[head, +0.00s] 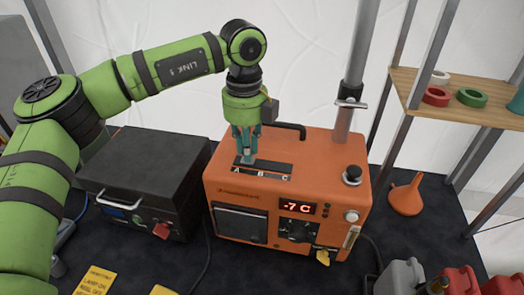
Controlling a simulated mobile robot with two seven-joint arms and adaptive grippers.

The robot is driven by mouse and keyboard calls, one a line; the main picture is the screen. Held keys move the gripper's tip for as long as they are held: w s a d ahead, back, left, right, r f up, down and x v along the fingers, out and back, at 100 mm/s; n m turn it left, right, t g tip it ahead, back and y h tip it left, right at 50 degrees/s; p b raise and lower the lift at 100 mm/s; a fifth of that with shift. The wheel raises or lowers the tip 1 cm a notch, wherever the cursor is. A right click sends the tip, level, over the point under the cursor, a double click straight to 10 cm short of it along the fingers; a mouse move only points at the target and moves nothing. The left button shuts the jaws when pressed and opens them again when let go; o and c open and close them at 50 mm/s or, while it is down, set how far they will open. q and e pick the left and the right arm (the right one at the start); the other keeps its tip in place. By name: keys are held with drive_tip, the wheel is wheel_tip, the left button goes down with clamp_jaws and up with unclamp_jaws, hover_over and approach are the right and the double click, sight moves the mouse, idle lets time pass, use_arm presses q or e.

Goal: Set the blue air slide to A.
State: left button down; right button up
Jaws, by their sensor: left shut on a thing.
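The orange unit (222,185) stands on the dark table, with a dark slot plate (273,168) on its top. The letters A, B and C run left to right along the plate's front edge. My left gripper (247,152) points down at the slot's left part, shut on the blue air slide (247,159). Little of the slide shows between the fingertips. It sits at the A end, left of B; whether it is exactly at A I cannot tell. My right gripper is out of view.
A dark case (130,165) with a handle stands left of the unit. A black knob (352,174) and a metal pipe (352,85) rise from the unit's right side. An orange funnel (406,198) lies right. A shelf (408,82) holds tape rolls. Canisters (400,278) stand front right.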

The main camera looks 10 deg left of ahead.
sight(240, 160)
use_arm(q)
drive_tip(key=shift+a, duration=0.85)
drive_tip(key=shift+d, duration=0.15)
drive_tip(key=c, duration=1.4)
unclamp_jaws()
drive_tip(key=shift+c, duration=0.2)
drive_tip(key=o, duration=0.3)
drive_tip(key=shift+a, duration=0.25)
drive_tip(key=shift+d+r, duration=0.2)
drive_tip(key=shift+r, duration=0.3)
wheel_tip(240, 160, up, 11)
drive_tip(key=shift+a, duration=0.2)
